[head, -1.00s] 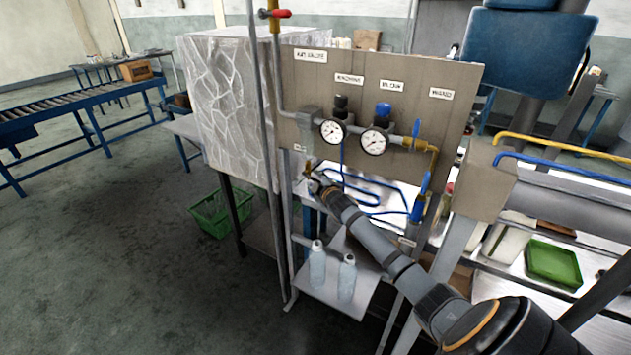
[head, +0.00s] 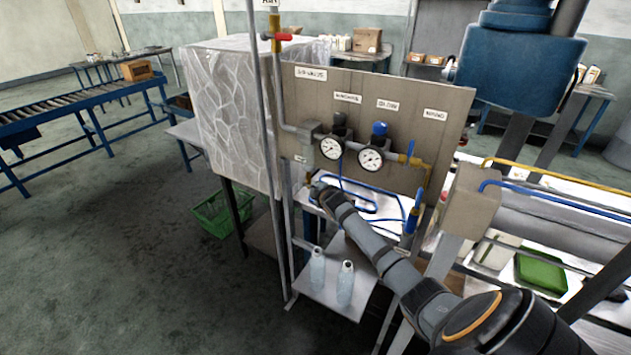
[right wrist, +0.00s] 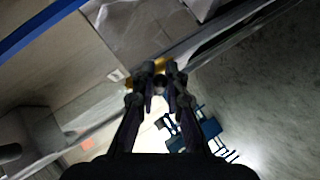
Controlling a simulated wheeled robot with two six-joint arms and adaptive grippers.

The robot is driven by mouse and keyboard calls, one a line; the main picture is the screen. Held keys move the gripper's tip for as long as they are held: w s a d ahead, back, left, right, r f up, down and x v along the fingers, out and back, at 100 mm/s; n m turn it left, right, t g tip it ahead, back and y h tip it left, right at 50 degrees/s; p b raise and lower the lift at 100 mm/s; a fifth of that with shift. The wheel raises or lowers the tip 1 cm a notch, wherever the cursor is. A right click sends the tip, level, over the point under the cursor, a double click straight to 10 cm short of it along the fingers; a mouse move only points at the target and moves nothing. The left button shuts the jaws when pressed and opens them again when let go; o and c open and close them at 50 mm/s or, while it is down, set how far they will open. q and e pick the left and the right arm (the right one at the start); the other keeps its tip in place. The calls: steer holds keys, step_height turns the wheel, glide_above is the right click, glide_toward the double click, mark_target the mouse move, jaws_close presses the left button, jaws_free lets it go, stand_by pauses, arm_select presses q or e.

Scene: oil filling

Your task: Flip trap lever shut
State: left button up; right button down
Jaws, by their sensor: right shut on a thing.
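My right gripper (head: 316,187) is at the lower left of the grey valve panel (head: 300,95), beneath the left gauge. In the right wrist view its two fingers (right wrist: 160,80) are closed together around a small dark end, which I take to be the trap lever (right wrist: 160,83). A yellow brass fitting (right wrist: 159,64) shows just beyond the fingertips. In the head view the gripper and arm cover the lever, so its angle cannot be told. My left gripper is not in view.
A standing pipe with a red-handled valve (head: 286,37) rises left of the panel. Two gauges (head: 331,148) and blue levers (head: 410,150) are on the panel. Two pale bottles (head: 345,284) stand on a low shelf under my right arm. Open floor lies left.

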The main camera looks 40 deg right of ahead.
stand_by(0.3)
steer(key=c, duration=1.4)
jaws_free()
steer(key=shift+r, duration=0.1)
steer(key=v, duration=1.2)
